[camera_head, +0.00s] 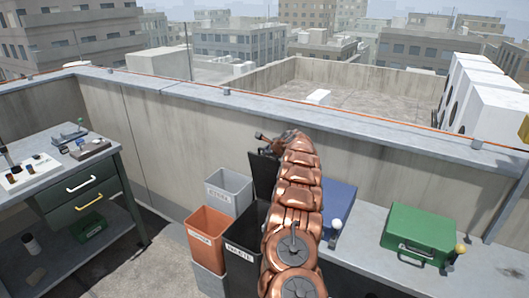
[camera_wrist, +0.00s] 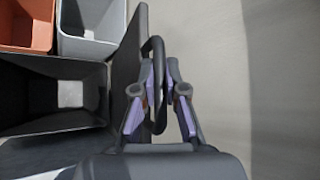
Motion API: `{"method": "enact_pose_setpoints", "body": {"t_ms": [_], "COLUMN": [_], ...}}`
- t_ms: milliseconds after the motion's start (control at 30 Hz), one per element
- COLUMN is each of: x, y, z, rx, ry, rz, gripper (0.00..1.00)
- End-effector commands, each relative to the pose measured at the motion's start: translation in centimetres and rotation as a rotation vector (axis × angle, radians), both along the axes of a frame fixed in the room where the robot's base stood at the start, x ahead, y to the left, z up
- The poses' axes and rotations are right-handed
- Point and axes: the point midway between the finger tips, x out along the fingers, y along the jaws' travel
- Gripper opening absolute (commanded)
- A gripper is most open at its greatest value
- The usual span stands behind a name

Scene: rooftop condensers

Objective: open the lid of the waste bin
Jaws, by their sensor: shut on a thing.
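The dark waste bin (camera_head: 242,268) stands left of my arm in the head view, with a white label on its front. Its dark lid (camera_head: 263,172) stands raised, roughly upright, behind it and partly hidden by my arm. In the wrist view the lid (camera_wrist: 128,70) shows nearly edge-on, and the bin's open, empty-looking inside (camera_wrist: 50,95) is at the left. A dark loop handle (camera_wrist: 158,52) stands out from the lid. My gripper (camera_wrist: 160,82) is shut on this handle, its purple-padded fingers on either side. In the head view my arm hides the fingers.
An orange bin (camera_head: 206,238) and a grey bin (camera_head: 229,188) stand left of the waste bin. A blue box (camera_head: 338,206) and a green box (camera_head: 420,231) sit on the bench at right. A parapet wall (camera_head: 190,130) runs behind. A drawer workbench (camera_head: 84,198) stands at left.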

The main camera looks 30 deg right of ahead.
Motion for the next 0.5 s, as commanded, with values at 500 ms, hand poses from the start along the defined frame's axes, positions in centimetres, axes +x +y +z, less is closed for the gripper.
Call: {"method": "enact_pose_setpoints", "body": {"t_ms": [500], "x": [-0.01], "y": [-0.10], "z": [0.15], "rx": [0.000], "ry": [-0.002], "rz": [-0.001], "gripper": [0.37]}}
